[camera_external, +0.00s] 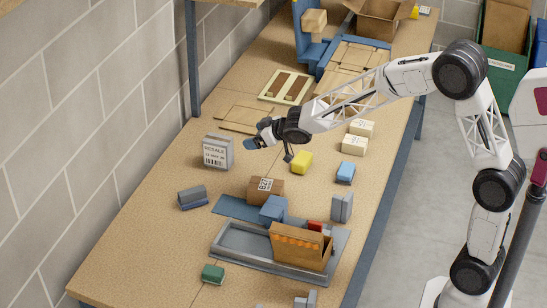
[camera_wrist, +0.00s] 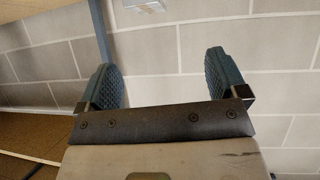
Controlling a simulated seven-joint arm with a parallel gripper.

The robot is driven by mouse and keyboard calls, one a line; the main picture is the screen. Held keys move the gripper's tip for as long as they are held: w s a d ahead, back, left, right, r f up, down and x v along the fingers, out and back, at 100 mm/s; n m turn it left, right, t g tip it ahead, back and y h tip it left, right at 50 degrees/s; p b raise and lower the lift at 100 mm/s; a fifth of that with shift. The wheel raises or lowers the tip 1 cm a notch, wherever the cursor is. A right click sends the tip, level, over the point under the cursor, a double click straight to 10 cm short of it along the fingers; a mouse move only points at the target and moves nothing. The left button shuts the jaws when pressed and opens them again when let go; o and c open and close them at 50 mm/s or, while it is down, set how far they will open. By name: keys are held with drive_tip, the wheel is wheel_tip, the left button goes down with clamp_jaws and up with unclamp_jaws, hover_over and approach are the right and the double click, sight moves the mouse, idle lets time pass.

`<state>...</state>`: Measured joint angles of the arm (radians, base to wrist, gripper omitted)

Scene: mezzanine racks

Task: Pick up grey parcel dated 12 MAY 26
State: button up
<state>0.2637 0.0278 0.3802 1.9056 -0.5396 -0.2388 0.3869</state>
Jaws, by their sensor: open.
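A grey parcel (camera_external: 217,152) with a white printed label stands upright on the table at the left of the external view. Its label shows "RESALE" and a date line too small to read with certainty. My gripper (camera_external: 254,143) is in the air to the right of this parcel, apart from it, with its fingers pointing left. In the wrist view my gripper (camera_wrist: 162,78) is open and empty, its two ribbed blue pads spread wide. The wrist view shows the block wall between and behind the pads, and no parcel between them.
A grey tray (camera_external: 225,248) holding an open brown carton (camera_external: 300,246) lies at the front. A brown box (camera_external: 265,190), a yellow block (camera_external: 302,162) and a grey-blue block (camera_external: 192,197) stand nearby. A blue rack post (camera_external: 193,60) rises at the back left.

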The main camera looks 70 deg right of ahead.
drive_tip(key=t+y, duration=0.1)
drive_tip(key=t, duration=0.1)
approach(226, 141)
drive_tip(key=shift+n, duration=0.3)
drive_tip(key=x, duration=0.4)
drive_tip(key=shift+w+d+r, duration=0.1)
drive_tip(key=shift+d, duration=0.05)
drive_tip(key=shift+w, duration=0.1)
drive_tip(key=shift+x, duration=1.2)
drive_tip(key=shift+x, duration=2.6)
drive_tip(key=shift+c, duration=0.3)
